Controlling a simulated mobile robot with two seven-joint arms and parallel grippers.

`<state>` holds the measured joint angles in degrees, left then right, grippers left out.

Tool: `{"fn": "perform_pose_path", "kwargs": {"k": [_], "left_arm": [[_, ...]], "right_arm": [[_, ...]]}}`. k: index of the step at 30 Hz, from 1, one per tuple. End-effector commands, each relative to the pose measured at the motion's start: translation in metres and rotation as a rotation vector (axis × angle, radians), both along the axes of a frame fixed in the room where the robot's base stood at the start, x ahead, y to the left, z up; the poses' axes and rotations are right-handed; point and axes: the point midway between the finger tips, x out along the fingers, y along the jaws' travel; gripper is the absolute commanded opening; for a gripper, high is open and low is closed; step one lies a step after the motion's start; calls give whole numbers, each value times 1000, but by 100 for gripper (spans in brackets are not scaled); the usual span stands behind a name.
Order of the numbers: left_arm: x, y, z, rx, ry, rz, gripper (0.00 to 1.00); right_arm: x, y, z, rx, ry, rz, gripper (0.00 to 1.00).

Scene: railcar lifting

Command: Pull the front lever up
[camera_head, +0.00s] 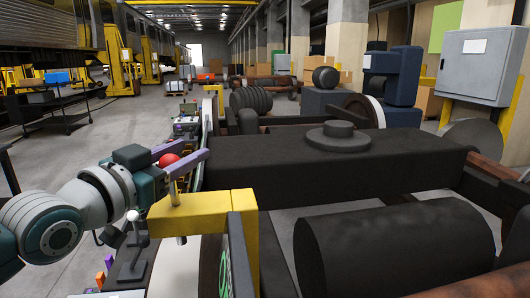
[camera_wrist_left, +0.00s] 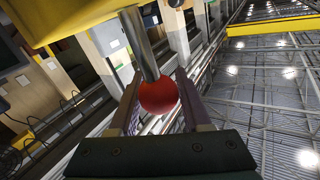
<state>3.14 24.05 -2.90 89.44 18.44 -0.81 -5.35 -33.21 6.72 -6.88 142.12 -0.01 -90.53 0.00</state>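A lever (camera_head: 172,190) with a metal rod and a red ball knob (camera_head: 168,160) rises from a yellow block (camera_head: 200,212). My left gripper (camera_head: 204,148) reaches in from the left, its two purple fingers apart on either side of the red knob. In the left wrist view the red knob (camera_wrist_left: 158,97) sits between the fingers (camera_wrist_left: 159,76), with the rod running up to the yellow block (camera_wrist_left: 60,18). The fingers look open around the knob; I cannot tell whether either touches it. My right gripper is not in view.
A smaller white-knobbed lever (camera_head: 133,217) stands on a dark base just below my left wrist. A large dark bogie frame (camera_head: 300,165) fills the right side. A grey cabinet (camera_head: 476,66) stands at the back right. Open floor (camera_head: 75,150) lies at the left.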

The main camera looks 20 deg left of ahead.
Motion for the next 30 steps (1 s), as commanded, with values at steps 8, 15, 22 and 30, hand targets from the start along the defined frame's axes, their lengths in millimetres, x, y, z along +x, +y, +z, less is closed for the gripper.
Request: {"fn": "perform_pose_path", "kwargs": {"k": [8, 15, 22, 30], "left_arm": [[0, 1, -2, 0, 7, 1, 73], [-2, 1, -3, 0, 10, 1, 73], [-32, 2, -4, 0, 13, 1, 73], [-79, 3, -4, 1, 12, 1, 73]], "right_arm": [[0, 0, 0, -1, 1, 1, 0], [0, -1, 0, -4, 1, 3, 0], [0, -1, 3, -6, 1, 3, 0], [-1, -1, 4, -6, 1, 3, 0]]}}
